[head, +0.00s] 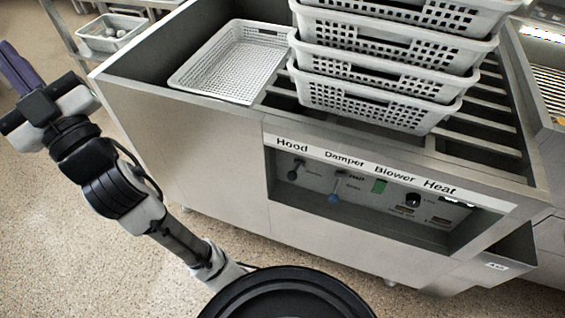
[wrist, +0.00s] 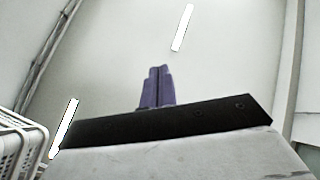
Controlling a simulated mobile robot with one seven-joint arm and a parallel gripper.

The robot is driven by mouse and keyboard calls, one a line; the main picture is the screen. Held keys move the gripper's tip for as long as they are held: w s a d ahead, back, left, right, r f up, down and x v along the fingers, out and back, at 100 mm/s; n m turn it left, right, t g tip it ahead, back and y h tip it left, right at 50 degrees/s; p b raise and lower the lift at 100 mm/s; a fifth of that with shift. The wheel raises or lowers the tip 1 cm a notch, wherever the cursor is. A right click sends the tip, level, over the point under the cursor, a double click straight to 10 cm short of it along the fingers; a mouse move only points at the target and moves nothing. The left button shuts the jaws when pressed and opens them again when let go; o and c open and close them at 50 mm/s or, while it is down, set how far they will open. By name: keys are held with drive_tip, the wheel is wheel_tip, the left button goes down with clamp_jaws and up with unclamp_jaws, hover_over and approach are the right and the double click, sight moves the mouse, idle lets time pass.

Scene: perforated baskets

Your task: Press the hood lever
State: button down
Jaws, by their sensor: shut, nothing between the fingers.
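The hood lever (head: 294,169) is a dark knob under the "Hood" label, at the left end of a recessed control panel (head: 350,190) on the front of a steel machine. My gripper (head: 8,55) is at the far left of the head view, up and to the left of the panel and well apart from it. Its purple fingers (wrist: 155,87) are together and empty in the wrist view, with pale wall or ceiling beyond them. The lever is not in the wrist view.
A blue-tipped damper lever (head: 334,198), a green blower switch (head: 380,186) and a dark heat knob (head: 413,200) are right of the hood lever. Stacked perforated baskets (head: 375,100) and a single basket (head: 235,62) sit on top. The floor (head: 60,240) at left looks clear.

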drive_tip(key=w+d+f+m+h+p, duration=0.2)
drive_tip(key=w+d+f+m+h, duration=0.25)
drive_tip(key=w+f+h, duration=0.45)
drive_tip(key=w+d+f+m+h+p, duration=0.3)
drive_tip(key=w+d+f+m+h, duration=0.15)
drive_tip(key=w+f+h, duration=0.45)
drive_tip(key=d+f+g+h, duration=0.1)
drive_tip(key=d+f, duration=0.2)
drive_tip(key=s+d+f+m+g+h+p, duration=0.1)
drive_tip(key=d+f+g+h, duration=0.1)
drive_tip(key=d+f, duration=0.2)
drive_tip(key=d+f+m+g+h+p, duration=0.1)
drive_tip(key=d+f, duration=0.2)
drive_tip(key=f, duration=0.1)
drive_tip(key=shift+s+d+g+h, duration=0.2)
drive_tip(key=shift+g+h, duration=0.2)
drive_tip(key=s+d+f+m+g+h+p, duration=0.1)
drive_tip(key=s+d+f+m+g+h, duration=0.2)
drive_tip(key=d, duration=0.7)
wheel_tip(320, 180, down, 3)
drive_tip(key=s+g+h, duration=0.1)
drive_tip(key=s+g, duration=0.1)
drive_tip(key=shift+s+m, duration=0.3)
drive_tip(key=shift+m, duration=0.1)
drive_tip(key=shift+w+f+p, duration=0.1)
drive_tip(key=shift+p, duration=0.2)
drive_tip(key=p, duration=0.1)
approach(294, 170)
drive_tip(key=x, duration=0.4)
drive_tip(key=shift+w+f, duration=0.1)
